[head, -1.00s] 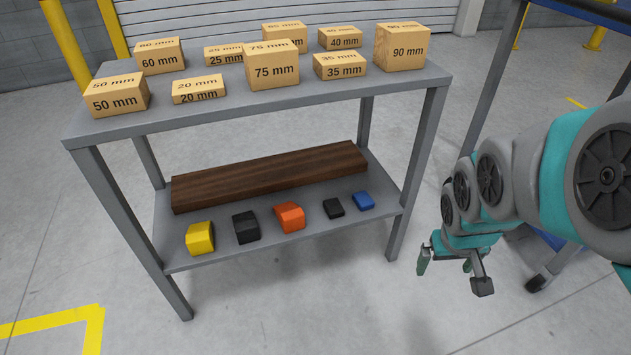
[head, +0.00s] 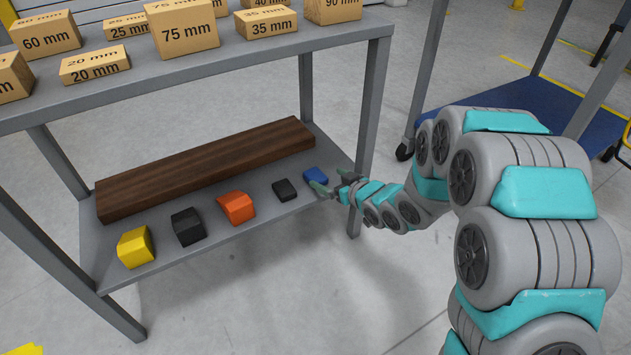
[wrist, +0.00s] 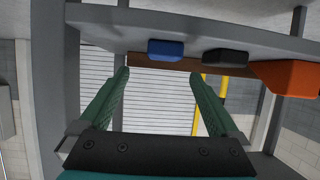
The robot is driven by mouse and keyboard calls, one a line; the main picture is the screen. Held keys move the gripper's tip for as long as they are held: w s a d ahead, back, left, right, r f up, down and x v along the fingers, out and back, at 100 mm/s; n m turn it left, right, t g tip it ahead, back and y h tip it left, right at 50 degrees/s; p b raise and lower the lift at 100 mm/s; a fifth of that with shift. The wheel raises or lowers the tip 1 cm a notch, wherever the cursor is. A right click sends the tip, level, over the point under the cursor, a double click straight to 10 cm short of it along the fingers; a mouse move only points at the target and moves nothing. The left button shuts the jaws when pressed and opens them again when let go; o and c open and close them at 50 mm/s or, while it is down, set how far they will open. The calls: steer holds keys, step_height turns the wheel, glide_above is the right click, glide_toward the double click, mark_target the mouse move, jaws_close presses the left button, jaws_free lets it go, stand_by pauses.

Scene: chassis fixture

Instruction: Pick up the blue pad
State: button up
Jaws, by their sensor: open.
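The blue pad (head: 316,174) lies at the right end of the lower shelf (head: 185,245), near the front corner. It also shows in the wrist view (wrist: 166,50), where the picture is upside down. My gripper (head: 325,189) is at the shelf's right front edge, close to the blue pad, and partly overlaps it in the head view. In the wrist view my gripper (wrist: 160,75) is open and empty. The blue pad is just beyond the fingertips, roughly in line with the gap between them. I cannot tell whether a finger touches it.
A small black pad (head: 285,190) is left of the blue pad, then orange (head: 236,207), larger black (head: 187,227) and yellow (head: 136,247) pads. A brown beam (head: 205,168) lies behind them. The table leg (head: 370,130) stands right of the shelf; the upper top (head: 200,80) is overhead.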

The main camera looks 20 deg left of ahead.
mark_target(313, 172)
steer(key=shift+a+f, duration=0.25)
steer(key=shift+a, duration=0.15)
steer(key=shift+x, duration=0.85)
steer(key=b+x, duration=0.1)
steer(key=x, duration=0.4)
steer(key=shift+w+a, duration=0.2)
steer(key=shift+a, duration=0.05)
steer(key=c, duration=1.5)
